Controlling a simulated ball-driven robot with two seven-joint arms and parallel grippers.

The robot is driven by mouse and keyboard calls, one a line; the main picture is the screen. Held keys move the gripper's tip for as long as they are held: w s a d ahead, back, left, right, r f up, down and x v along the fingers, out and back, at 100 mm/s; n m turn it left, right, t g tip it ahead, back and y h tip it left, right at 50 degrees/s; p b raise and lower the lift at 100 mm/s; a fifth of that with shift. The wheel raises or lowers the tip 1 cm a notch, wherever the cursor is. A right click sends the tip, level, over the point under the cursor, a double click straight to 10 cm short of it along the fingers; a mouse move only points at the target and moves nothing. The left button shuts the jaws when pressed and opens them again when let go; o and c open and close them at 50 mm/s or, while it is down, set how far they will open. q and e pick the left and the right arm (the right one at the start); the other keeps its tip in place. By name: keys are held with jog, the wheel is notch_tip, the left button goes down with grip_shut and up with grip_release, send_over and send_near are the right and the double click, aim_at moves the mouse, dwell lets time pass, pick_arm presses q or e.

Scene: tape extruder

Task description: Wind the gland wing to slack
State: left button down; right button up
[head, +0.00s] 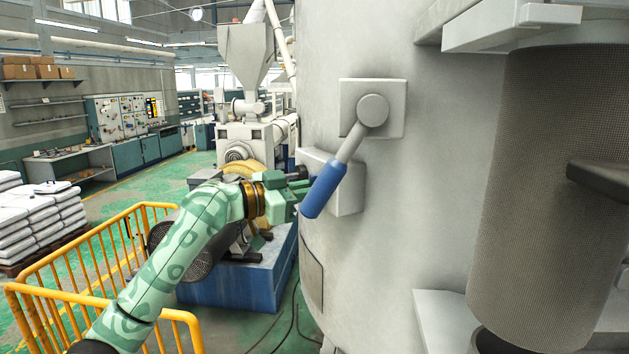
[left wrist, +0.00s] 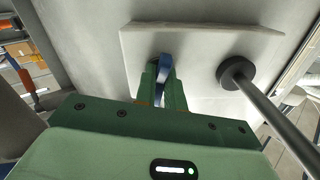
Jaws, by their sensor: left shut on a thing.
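My left gripper (head: 304,184) reaches in from the left to a pale block (head: 348,186) on the big grey vessel wall. In the left wrist view the gripper (left wrist: 163,85) is shut on a small blue wing (left wrist: 165,68), which stands out from a pale plate (left wrist: 190,42). I take this to be the gland wing. In the head view the wing is hidden behind the gripper and the lever's blue grip. My right gripper is not in view.
A lever with a blue grip (head: 324,190) hangs tilted in front of the block. A dark round hub with a grey rod (left wrist: 237,74) is right of the wing. A mesh cylinder (head: 550,180) stands right. Orange railing (head: 100,250) stands lower left.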

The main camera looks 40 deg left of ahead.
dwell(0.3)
pick_arm(q)
jog(key=shift+r+n+p, duration=0.1)
jog(key=shift+n+p, duration=0.7)
jog(key=shift+p, duration=0.05)
jog(key=shift+n+p, duration=1.1)
jog(key=shift+n, duration=0.6)
jog(key=n, duration=0.3)
jog(key=shift+n, duration=0.9)
